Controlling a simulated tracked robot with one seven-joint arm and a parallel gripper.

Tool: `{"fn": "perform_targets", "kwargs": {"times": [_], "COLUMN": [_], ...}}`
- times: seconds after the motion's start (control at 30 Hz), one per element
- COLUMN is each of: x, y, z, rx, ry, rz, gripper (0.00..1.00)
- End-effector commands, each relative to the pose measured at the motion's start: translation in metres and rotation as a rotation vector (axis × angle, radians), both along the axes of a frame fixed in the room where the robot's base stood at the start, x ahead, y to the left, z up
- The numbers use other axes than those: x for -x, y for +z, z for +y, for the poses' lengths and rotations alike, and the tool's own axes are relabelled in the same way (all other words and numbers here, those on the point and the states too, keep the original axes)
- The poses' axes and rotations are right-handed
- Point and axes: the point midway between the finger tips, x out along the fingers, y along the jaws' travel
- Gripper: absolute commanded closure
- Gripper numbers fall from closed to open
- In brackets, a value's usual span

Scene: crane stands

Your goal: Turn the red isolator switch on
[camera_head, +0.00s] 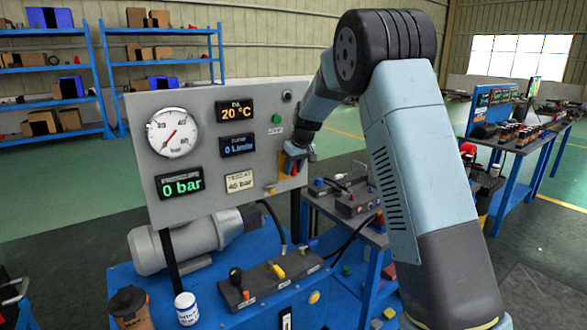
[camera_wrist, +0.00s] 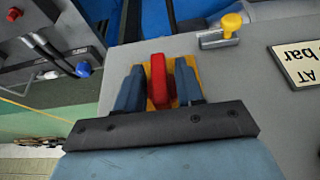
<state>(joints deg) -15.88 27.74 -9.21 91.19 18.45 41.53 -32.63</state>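The red isolator switch handle (camera_wrist: 159,80) sits on a yellow backing plate (camera_wrist: 181,72) on the grey control panel. My gripper (camera_wrist: 159,85) is at the panel, with one blue-grey finger on each side of the handle. The handle points lengthwise along the fingers in the wrist view.
The panel carries a round gauge (camera_head: 173,132), several displays and a green button (camera_head: 276,118). A yellow knob (camera_wrist: 231,24) sticks out close to the switch. Below is a blue bench with a grey motor (camera_head: 190,242) and a lever box (camera_head: 270,278). Another bench stands right.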

Motion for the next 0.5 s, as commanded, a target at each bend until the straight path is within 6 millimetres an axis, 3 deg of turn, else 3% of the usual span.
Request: {"fn": "perform_targets", "kwargs": {"times": [0.37,0.5], "x": [0.0000,-0.0001], "y": [0.0002,0.0002], "z": [-0.0002,-0.0003], "rx": [0.000,0.000], "ry": [0.000,0.000], "rz": [0.000,0.000], "gripper": [1.00,1.00]}}
